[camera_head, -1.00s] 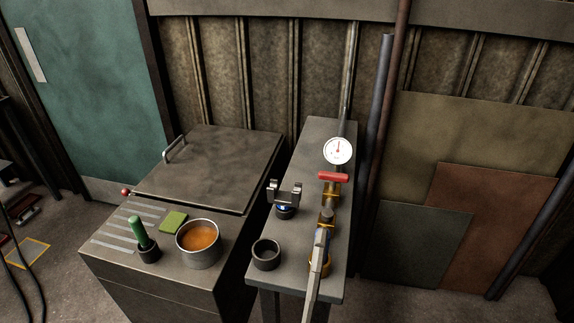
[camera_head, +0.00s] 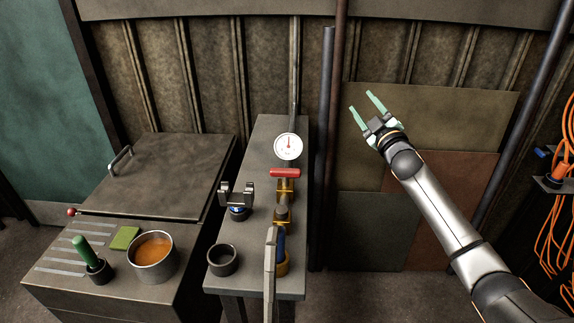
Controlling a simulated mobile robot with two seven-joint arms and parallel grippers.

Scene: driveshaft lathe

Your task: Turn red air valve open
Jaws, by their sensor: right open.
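The red air valve handle (camera_head: 285,173) lies crosswise on top of a brass fitting (camera_head: 284,190) on the narrow grey bench, just in front of a round white gauge (camera_head: 288,146). My right gripper (camera_head: 368,104) is raised to the right of the bench, in front of the wall panels. Its two pale green fingers are spread apart with nothing between them. It is well apart from the red handle, to the right of it and higher in the picture. My left gripper does not show.
A black ring cup (camera_head: 222,260) and a dark stand with a metal fork (camera_head: 237,197) are on the bench. Left of it, a cabinet holds a pot (camera_head: 153,257) and a green-handled tool (camera_head: 86,251). Orange cables (camera_head: 556,220) hang at far right.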

